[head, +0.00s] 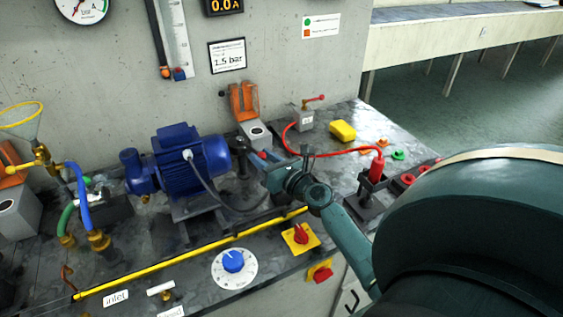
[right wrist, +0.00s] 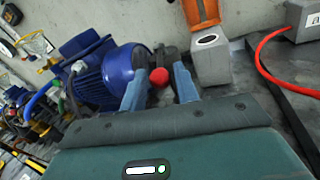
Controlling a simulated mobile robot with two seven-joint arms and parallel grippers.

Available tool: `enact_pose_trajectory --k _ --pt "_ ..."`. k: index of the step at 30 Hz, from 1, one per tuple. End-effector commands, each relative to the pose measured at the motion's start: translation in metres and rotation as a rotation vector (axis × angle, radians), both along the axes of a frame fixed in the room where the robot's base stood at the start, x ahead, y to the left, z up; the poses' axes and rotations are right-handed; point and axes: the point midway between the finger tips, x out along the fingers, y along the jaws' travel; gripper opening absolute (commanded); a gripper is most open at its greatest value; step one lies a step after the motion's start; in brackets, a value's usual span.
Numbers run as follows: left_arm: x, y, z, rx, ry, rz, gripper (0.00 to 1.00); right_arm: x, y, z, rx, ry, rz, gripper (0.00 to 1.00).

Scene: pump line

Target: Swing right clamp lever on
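A red ball knob (head: 262,154) shows beside my right gripper (head: 271,168), right of the blue motor. It looks like the end of the right clamp lever; the rest of the lever is mostly hidden. A dark upright fitting (head: 241,146) stands just left of it. In the right wrist view the red ball (right wrist: 159,77) appears between the two blue fingers of my right gripper (right wrist: 160,80). The fingers are apart, with a gap at least on the right of the ball; contact on the left is unclear. My left gripper is not in view.
The blue motor (head: 190,153) stands left of the gripper. Behind is a grey block (head: 255,134) with a raised orange flap (head: 244,101). A red cable (head: 335,154) runs to a red plug (head: 377,168). A yellow block (head: 342,131) lies on the bench at the right.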

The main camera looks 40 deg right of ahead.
Motion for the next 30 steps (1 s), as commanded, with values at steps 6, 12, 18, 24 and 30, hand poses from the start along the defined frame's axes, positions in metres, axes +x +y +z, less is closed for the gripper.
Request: enact_pose_trajectory --k 6,12,18,24,30 --pt "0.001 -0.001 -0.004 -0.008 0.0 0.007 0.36 -0.051 -0.001 -0.003 0.0 0.004 0.001 0.31" --pt "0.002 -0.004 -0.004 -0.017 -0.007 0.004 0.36 -0.081 -0.002 -0.002 0.001 0.002 0.0 0.31" --pt "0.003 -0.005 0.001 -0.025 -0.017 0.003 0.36 -0.091 -0.002 0.0 0.0 0.001 0.001 0.31" --pt "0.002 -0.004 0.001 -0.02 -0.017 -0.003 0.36 -0.091 -0.002 0.0 0.0 0.001 0.001 0.31" --pt "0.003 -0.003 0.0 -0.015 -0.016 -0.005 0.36 -0.091 0.0 -0.001 -0.019 0.005 0.005 0.16"
